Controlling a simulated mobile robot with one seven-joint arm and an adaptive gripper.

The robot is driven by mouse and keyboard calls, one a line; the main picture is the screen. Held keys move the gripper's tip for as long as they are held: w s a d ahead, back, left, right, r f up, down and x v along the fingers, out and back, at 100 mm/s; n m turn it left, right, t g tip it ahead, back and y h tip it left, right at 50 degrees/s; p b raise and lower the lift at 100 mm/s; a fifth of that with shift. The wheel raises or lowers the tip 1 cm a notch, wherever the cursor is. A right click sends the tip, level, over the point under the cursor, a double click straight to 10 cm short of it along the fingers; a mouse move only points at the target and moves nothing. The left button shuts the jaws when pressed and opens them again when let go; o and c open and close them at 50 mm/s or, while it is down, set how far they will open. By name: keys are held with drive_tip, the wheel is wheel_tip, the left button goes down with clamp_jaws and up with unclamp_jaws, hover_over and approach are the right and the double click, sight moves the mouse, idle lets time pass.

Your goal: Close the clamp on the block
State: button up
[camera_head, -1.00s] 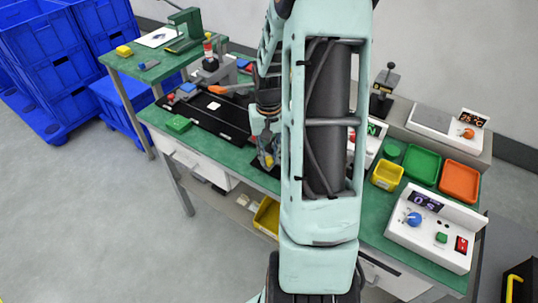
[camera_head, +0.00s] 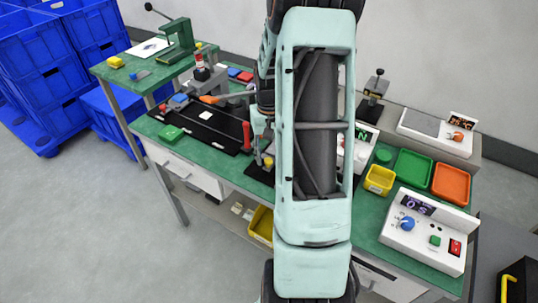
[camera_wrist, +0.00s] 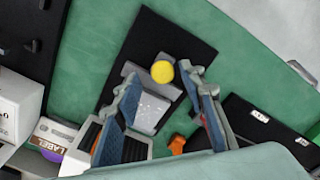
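In the wrist view, a yellow round knob (camera_wrist: 162,71) stands over a grey block-like fixture (camera_wrist: 150,105) on a black plate (camera_wrist: 166,38). I take this as the clamp, but its lever position cannot be made out. An orange part (camera_wrist: 177,143) shows beside the grey fixture. My gripper (camera_wrist: 165,78) is open, with one finger on each side of the knob; contact cannot be told. In the head view, the yellow knob (camera_head: 268,162) shows low beside my arm, and my arm hides most of the clamp.
A long black fixture (camera_head: 205,128) with an orange-handled device (camera_head: 208,99) lies left on the green bench. A red post (camera_head: 246,135) stands close to my gripper. Yellow (camera_head: 380,179), green (camera_head: 413,168) and orange (camera_head: 451,183) trays and a white control box (camera_head: 428,230) are right.

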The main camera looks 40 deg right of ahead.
sight(269, 158)
wheel_tip(269, 158, up, 12)
idle(0.6)
idle(0.4)
